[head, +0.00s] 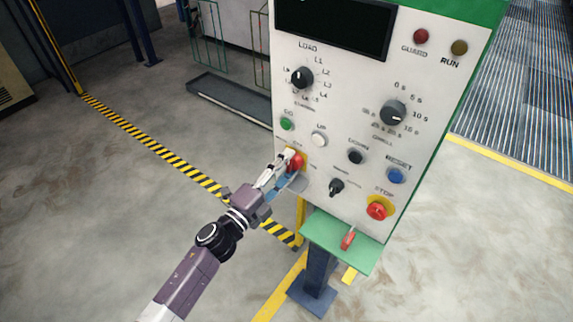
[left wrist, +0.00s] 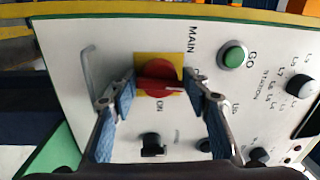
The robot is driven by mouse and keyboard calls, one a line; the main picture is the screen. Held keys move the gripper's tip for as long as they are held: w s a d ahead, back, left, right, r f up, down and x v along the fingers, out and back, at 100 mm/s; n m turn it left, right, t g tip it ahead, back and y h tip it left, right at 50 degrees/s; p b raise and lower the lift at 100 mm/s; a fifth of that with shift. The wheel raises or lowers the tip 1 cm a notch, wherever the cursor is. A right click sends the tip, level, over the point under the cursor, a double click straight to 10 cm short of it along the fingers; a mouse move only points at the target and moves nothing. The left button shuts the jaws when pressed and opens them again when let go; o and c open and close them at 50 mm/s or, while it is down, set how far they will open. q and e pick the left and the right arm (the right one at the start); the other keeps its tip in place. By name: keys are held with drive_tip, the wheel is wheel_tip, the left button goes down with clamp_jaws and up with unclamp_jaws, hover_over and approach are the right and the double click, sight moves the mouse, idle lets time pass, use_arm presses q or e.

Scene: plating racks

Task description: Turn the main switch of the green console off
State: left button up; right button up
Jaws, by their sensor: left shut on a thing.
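The green console (head: 330,120) has a white slanted face with a green top edge and a green lower shelf. Its main switch is a red knob (head: 297,160) on a yellow plate at the lower left of the face. In the left wrist view the knob (left wrist: 158,76) sits beside the words MAIN and ON; another label is partly hidden by a finger. My left gripper (head: 287,164) is at the knob, with its blue-padded fingers (left wrist: 160,95) on either side, shut on it. The knob's exact setting is hard to tell. My right gripper is out of view.
A green GO button (head: 286,124) is just above the switch, with a white button (head: 319,139) to its right. A black selector (head: 336,187) and red STOP button (head: 377,209) are to the lower right. A red-handled part (head: 348,238) is on the green shelf.

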use_arm(q)
drive_tip(key=shift+f+n, duration=0.3)
drive_tip(key=shift+n, duration=0.4)
drive_tip(key=shift+s+f, duration=0.1)
drive_tip(key=o, duration=0.9)
drive_tip(key=shift+o, duration=0.2)
drive_tip(key=r+v, duration=0.1)
drive_tip(key=v, duration=1.1)
drive_tip(key=shift+f, duration=0.25)
drive_tip(key=s+a+f+n+g+y, duration=0.2)
drive_tip(key=s+a+f+n+y, duration=0.15)
drive_tip(key=f, duration=0.75)
drive_tip(key=s+a+f+n+g+y, duration=0.15)
drive_tip(key=a+f+n, duration=0.35)
drive_tip(key=f, duration=0.6)
drive_tip(key=s+a+f+n+g+y, duration=0.2)
drive_tip(key=s+a+f+n+y, duration=0.2)
drive_tip(key=f, duration=0.7)
drive_tip(key=s+a+f+n+g+y, duration=0.1)
drive_tip(key=s+a+f+n+g, duration=0.25)
drive_tip(key=s+f, duration=1)
drive_tip(key=s+f+n+g, duration=0.2)
drive_tip(key=s+f, duration=0.1)
drive_tip(key=s, duration=0.7)
drive_tip(key=s+f+n+g+y, duration=0.1)
drive_tip(key=s+f+n+g, duration=0.1)
drive_tip(key=s, duration=0.8)
drive_tip(key=shift+s+f+n+g, duration=0.3)
drive_tip(key=shift+s+f+g, duration=0.05)
drive_tip(key=shift+f+g, duration=0.35)
